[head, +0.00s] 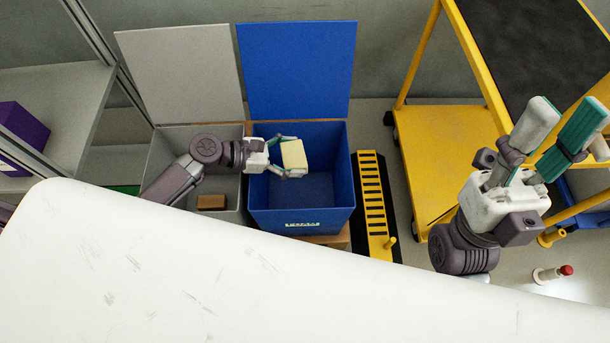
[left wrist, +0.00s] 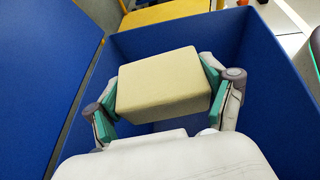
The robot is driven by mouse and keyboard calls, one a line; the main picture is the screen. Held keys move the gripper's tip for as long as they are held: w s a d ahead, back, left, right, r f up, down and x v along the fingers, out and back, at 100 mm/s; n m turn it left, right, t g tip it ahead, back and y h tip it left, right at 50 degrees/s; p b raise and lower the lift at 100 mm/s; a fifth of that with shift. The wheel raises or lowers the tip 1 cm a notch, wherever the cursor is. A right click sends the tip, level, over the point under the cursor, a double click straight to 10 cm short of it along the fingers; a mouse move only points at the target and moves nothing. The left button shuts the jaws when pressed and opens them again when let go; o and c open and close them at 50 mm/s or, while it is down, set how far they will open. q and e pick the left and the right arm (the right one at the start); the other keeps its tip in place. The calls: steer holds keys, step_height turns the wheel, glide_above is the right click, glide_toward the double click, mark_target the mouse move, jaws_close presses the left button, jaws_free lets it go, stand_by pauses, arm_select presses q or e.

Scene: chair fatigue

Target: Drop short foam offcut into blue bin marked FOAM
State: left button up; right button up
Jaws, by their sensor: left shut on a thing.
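The short foam offcut, a pale yellow block (head: 293,154), is held between the fingers of my left gripper (head: 284,156). In the left wrist view the block (left wrist: 163,85) sits between the green pads of my left gripper (left wrist: 160,98). The blue bin (head: 301,221) stands with its lid (head: 296,65) raised behind it; its front marking is too small to read surely. The block and gripper are over the bin's opening, and blue walls (left wrist: 265,85) surround them in the wrist view. My right gripper (head: 557,134) is raised at the right, fingers apart and empty.
A grey bin (head: 228,185) with an open lid (head: 181,75) stands left of the blue bin, with a brown block (head: 211,202) inside. A yellow cart (head: 440,150) stands right. A white surface (head: 200,270) fills the foreground. A red-tipped object (head: 553,273) is lower right.

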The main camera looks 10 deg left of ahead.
arm_select(q)
steer(key=o, duration=0.6)
steer(key=v, duration=1.2)
steer(key=shift+f, duration=0.1)
